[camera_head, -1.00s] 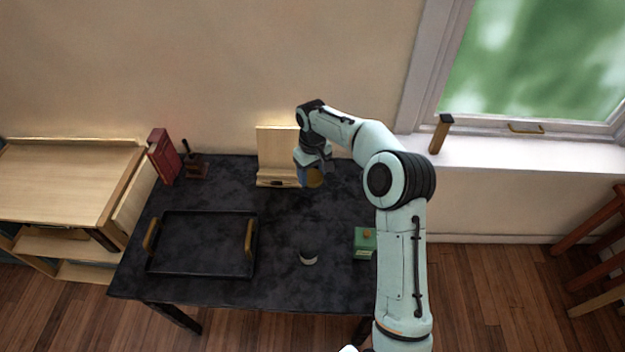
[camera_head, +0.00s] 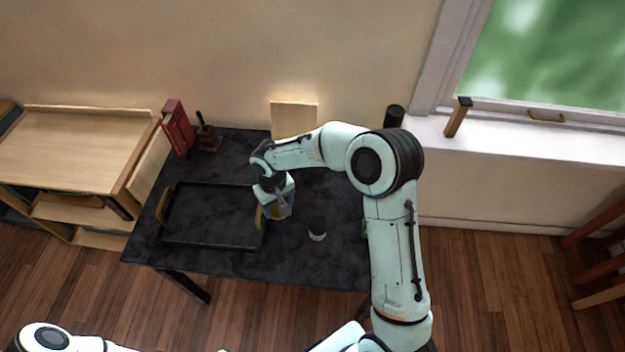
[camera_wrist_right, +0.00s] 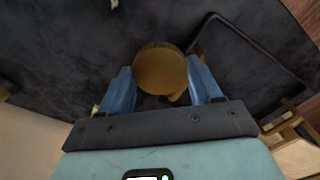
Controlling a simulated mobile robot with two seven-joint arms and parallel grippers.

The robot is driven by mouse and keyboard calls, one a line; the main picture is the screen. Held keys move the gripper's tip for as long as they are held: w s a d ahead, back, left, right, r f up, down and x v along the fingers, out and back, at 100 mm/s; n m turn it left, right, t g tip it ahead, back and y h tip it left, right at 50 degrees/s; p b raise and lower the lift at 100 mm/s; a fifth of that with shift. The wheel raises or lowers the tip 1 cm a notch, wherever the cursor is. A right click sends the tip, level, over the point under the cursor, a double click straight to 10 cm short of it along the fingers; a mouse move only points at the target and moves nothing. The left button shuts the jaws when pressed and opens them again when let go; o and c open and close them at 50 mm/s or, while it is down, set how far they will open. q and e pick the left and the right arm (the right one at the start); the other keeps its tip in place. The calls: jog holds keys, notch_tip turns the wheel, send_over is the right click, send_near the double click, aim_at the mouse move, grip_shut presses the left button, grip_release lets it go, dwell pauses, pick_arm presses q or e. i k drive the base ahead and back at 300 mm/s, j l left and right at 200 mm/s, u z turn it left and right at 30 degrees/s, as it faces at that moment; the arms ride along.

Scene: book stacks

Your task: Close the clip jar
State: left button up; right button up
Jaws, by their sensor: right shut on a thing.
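My right gripper (camera_head: 280,206) is above the dark table, beside the tray's right handle. Its blue fingers (camera_wrist_right: 162,92) are shut on a round brown piece (camera_wrist_right: 161,70), which looks like a lid; I cannot tell for sure. A small round container (camera_head: 317,229), dark above with a pale band low down, stands upright on the table to the right of the gripper, apart from it. It may be the clip jar; its opening is too small to make out. Part of my left arm shows at the bottom left, but its gripper is out of view.
A black tray (camera_head: 207,242) with wooden handles lies on the left of the table (camera_head: 330,270). A red book (camera_head: 178,128), a small brown stand (camera_head: 209,138) and a pale wooden board (camera_head: 294,116) stand at the back. A wooden shelf (camera_head: 85,150) is at the left.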

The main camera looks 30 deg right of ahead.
aim_at(318, 221)
jog(key=z, duration=1.85)
jog(key=k, duration=0.65)
